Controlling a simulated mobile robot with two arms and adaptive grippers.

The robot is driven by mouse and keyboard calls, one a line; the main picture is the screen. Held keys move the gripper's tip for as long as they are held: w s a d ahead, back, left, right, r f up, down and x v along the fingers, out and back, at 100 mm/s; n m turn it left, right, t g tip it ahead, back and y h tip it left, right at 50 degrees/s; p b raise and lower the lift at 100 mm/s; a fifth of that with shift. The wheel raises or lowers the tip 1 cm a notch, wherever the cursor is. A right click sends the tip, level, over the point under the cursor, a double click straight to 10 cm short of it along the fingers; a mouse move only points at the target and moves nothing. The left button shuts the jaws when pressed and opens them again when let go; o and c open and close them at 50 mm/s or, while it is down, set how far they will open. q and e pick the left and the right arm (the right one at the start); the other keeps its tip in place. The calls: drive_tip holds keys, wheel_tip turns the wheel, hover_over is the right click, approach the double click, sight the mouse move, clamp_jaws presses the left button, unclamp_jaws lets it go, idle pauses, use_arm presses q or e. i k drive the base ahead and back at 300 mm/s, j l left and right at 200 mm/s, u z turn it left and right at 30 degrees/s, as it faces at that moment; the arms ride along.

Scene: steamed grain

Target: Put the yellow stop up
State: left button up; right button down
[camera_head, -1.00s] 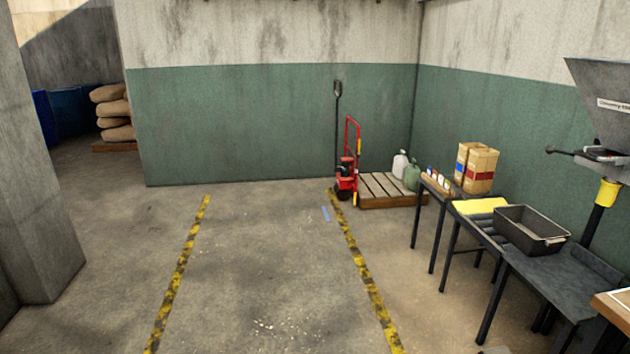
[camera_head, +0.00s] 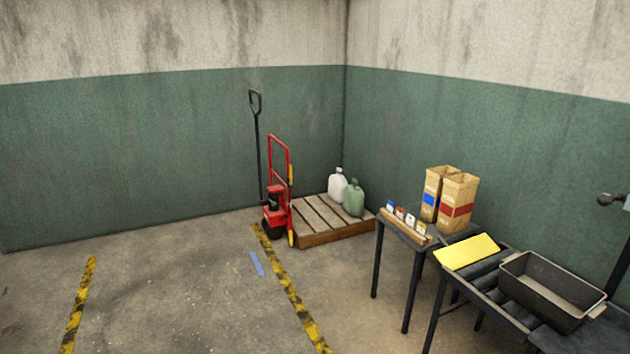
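The yellow stop (camera_head: 467,251) is a flat yellow plate on the dark roller conveyor (camera_head: 484,278). It lies nearly flat, sloping slightly, at the conveyor's left end beside the small table. A black bin (camera_head: 551,291) sits on the rollers just to its right. Neither of my grippers shows in the head view.
A small table (camera_head: 405,233) holds two paper bags (camera_head: 447,197) and a rack of small cards (camera_head: 406,222). A red pallet truck (camera_head: 276,200) stands by a wooden pallet (camera_head: 330,226) with two jugs. The floor left of the tables is open, with yellow-black stripes.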

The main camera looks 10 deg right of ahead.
sight(458, 256)
drive_tip(key=i+l+z, duration=0.2)
drive_tip(key=i, duration=0.6)
drive_tip(key=i+j+z, duration=0.2)
drive_tip(key=i, duration=0.6)
drive_tip(key=i+z, duration=0.2)
drive_tip(key=i, duration=0.6)
